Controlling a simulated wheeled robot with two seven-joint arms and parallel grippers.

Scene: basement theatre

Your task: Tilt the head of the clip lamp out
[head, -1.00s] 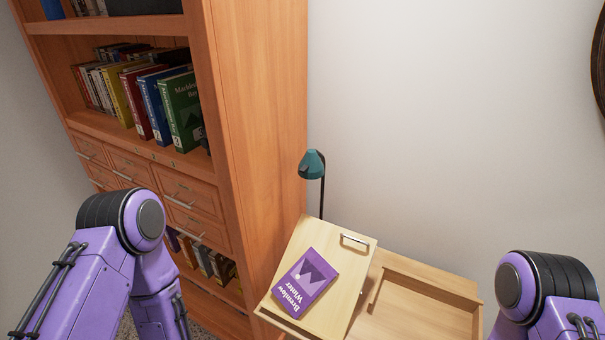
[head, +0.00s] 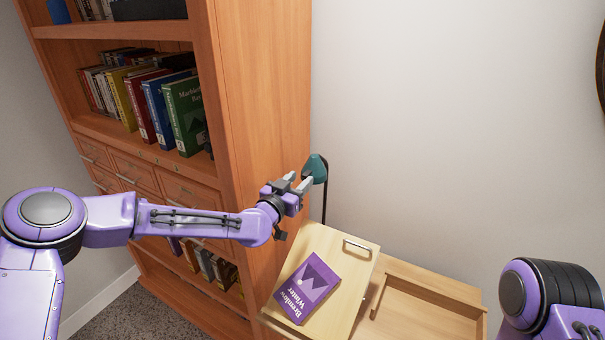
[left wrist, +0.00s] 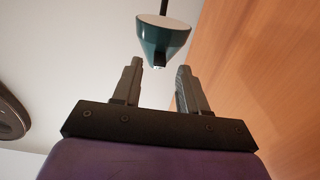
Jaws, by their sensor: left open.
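The clip lamp has a teal head (head: 316,168) on a thin dark stem (head: 325,206) that rises behind the tilted wooden desk top. My left gripper (head: 299,183) is open, just left of the lamp head in the head view. In the left wrist view the lamp head (left wrist: 163,41) hangs just beyond the fingertips of my left gripper (left wrist: 158,68), roughly in line with the gap between them. Nothing is between the fingers. The lamp's clip is hidden. My right gripper is out of view; only part of my right arm shows.
A purple book (head: 307,288) lies on the tilted wooden top (head: 336,245). A shallow wooden tray section (head: 425,312) is to its right. A tall wooden bookcase (head: 265,90) stands close on the left. The pale wall (head: 450,120) behind is bare near the lamp.

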